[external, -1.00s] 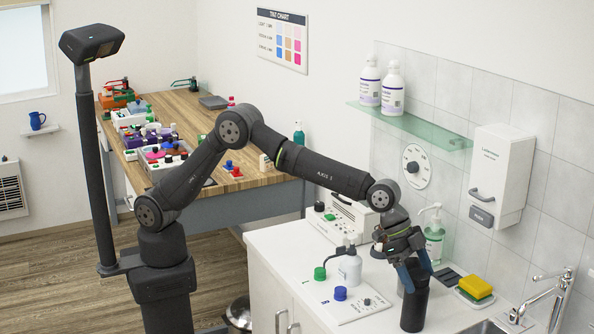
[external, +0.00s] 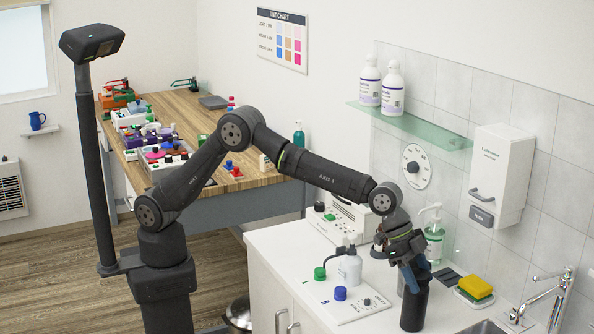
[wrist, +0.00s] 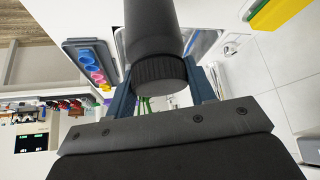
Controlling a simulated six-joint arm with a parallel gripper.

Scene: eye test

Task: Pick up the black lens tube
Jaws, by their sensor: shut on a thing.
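The black lens tube (external: 414,309) stands upright on the white counter near the sink, in the lower right of the external view. In the wrist view the black lens tube (wrist: 154,30) runs up from the middle, with a ridged ring at its near end. My gripper (external: 413,281) is over the top of the tube with its blue fingers closed at its upper end. In the wrist view my gripper (wrist: 163,84) has one blue finger on each side of the ridged ring. The fingertips' contact is partly hidden by the tube.
A white panel with a blue knob (external: 340,293) and a green knob (external: 320,273) lies left of the tube. A pump bottle (external: 433,240) stands behind. A yellow and green sponge (external: 475,289) and the tap (external: 546,306) are at the right.

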